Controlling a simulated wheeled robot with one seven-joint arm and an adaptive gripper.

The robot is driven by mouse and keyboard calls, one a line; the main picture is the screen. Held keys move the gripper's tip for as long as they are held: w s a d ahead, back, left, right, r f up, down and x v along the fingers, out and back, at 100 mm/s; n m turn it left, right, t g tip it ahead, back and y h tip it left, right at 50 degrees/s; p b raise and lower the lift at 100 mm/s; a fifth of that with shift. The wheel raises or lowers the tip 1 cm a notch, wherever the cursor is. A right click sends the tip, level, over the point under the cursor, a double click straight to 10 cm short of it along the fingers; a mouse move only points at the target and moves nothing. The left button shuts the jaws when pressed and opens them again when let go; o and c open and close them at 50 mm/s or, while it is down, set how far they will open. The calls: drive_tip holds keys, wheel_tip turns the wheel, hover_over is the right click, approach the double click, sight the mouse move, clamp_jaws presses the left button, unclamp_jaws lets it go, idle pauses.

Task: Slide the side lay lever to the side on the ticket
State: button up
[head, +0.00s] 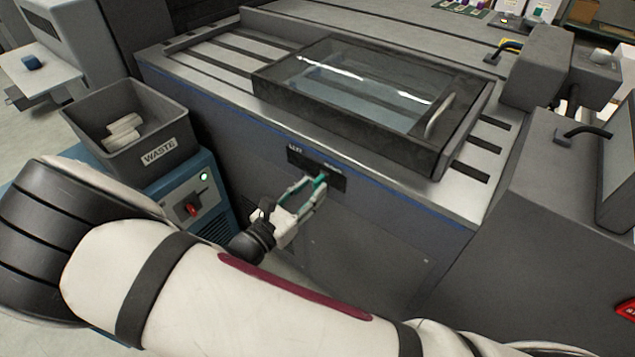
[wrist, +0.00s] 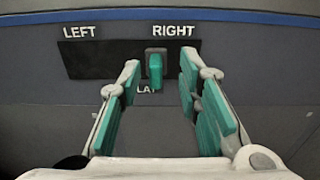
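The side lay lever (wrist: 155,68) is a teal knob on a black plate (wrist: 104,58) marked LEFT and RIGHT. It sits at the plate's right end, under the word RIGHT. In the head view the plate (head: 299,159) is on the machine's front face, with the lever partly hidden by my gripper. My gripper (head: 316,186) points at the plate. In the wrist view my gripper (wrist: 159,74) is open, one teal-padded finger on each side of the lever, with gaps between. I cannot make out a readable ticket.
The grey machine front (head: 375,250) surrounds the plate. Above it is a clear-lidded cover (head: 370,85) with a handle. A WASTE bin (head: 122,130) holding pale rolls stands at left on a blue cabinet with a red knob (head: 192,209). Small cards (head: 460,8) lie far back.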

drive_tip(key=v, duration=0.8)
drive_tip(key=shift+s, duration=0.1)
drive_tip(key=s+d+r+m+g, duration=0.2)
drive_tip(key=d+r+m+g, duration=0.55)
drive_tip(key=d, duration=0.25)
drive_tip(key=s+d+r+m+g, duration=0.2)
drive_tip(key=d+r+m+g, duration=0.4)
drive_tip(key=d+r+m, duration=0.3)
drive_tip(key=s+d+r+m+y, duration=0.4)
drive_tip(key=s+m+y, duration=0.15)
drive_tip(key=s, duration=0.45)
drive_tip(key=s+d+r+m+y, duration=0.3)
drive_tip(key=s+m+y, duration=0.3)
drive_tip(key=s, duration=0.4)
wheel_tip(320, 180, up, 19)
drive_tip(key=t+p, duration=0.3)
drive_tip(key=p, duration=1.4)
